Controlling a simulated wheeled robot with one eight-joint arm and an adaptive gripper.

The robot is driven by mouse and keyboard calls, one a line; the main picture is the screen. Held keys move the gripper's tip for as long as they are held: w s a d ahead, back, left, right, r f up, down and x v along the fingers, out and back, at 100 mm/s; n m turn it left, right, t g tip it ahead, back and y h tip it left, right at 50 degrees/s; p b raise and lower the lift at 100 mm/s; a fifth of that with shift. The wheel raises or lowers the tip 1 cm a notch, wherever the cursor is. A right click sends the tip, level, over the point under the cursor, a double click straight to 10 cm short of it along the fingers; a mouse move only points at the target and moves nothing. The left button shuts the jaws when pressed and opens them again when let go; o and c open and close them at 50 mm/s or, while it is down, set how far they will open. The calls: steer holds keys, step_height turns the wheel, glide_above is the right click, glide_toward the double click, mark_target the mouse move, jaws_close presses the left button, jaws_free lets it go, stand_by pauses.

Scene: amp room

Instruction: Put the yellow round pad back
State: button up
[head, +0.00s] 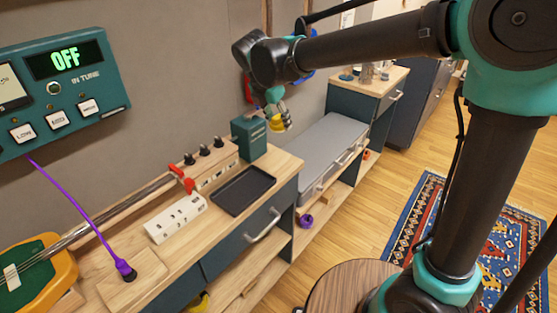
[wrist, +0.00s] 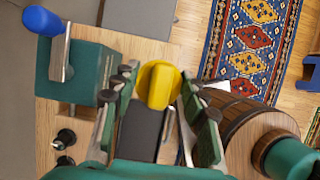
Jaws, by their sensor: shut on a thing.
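The yellow round pad (wrist: 159,85) is between the two green-and-dark fingers of my gripper (wrist: 157,100) in the wrist view. My gripper is shut on it, and the fingers hide part of its sides. In the head view my gripper (head: 280,116) is in the air, near the top of the teal box (head: 250,136) at the far end of the wooden bench. Only small yellow patches show around the gripper there. The teal box also shows at the upper left of the wrist view (wrist: 90,62).
A black tray (head: 243,191) and a white power strip (head: 176,219) lie on the bench. Knobs (head: 204,150) line its back. A purple cable (head: 80,215) hangs at the left. A grey case (head: 325,150) stands beyond the bench. A patterned rug (head: 425,205) lies at the right.

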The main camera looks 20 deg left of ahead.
mark_target(281, 164)
step_height(281, 164, down, 15)
steer(key=shift+r, duration=0.1)
stand_by(0.4)
steer(key=o, duration=1.1)
